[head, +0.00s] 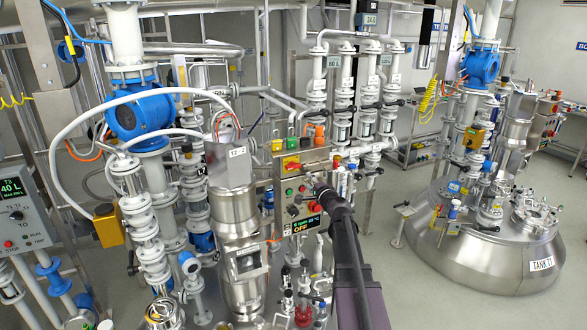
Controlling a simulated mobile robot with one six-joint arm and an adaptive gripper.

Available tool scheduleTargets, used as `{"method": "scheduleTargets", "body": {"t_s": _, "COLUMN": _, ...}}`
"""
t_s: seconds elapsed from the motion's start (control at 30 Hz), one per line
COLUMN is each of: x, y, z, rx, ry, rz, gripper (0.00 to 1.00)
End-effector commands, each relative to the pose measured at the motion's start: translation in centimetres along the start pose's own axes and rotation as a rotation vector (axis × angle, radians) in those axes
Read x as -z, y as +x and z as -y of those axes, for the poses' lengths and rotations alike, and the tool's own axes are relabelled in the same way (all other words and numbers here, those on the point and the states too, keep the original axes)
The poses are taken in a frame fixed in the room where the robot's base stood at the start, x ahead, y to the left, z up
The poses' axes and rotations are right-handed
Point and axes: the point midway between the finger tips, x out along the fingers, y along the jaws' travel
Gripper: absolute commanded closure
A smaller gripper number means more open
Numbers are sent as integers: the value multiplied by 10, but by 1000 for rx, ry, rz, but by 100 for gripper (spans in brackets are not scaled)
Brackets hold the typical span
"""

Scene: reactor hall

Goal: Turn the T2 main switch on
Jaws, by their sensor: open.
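The T2 control panel (283,214) stands in the middle of the head view, beside a steel column with a label that seems to read T2 (238,153). A red-and-yellow rotary switch (291,164), which looks like the main switch, sits at the panel's upper left. Its exact handle angle is too small to tell. The panel display (301,224) shows rpm, a temperature and OFF. My gripper (319,184) is open and empty in front of the panel, right of and below the switch. It hides part of the panel's right side; contact with the panel cannot be told.
A white hose (85,118) arcs at the left. Tank T1 (490,250) stands at the right, with clear floor (425,300) before it.

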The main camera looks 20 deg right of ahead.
Motion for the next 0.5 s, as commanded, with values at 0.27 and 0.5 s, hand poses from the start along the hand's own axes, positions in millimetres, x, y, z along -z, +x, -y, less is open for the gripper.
{"method": "scheduleTargets", "body": {"t_s": 0.27, "x": 0, "y": 37, "z": 0, "rx": 0, "ry": 0, "rz": 3, "gripper": 47}}
{"method": "scheduleTargets", "body": {"t_s": 0.5, "x": 0, "y": 74, "z": 0, "rx": 0, "ry": 0, "rz": 3, "gripper": 47}}
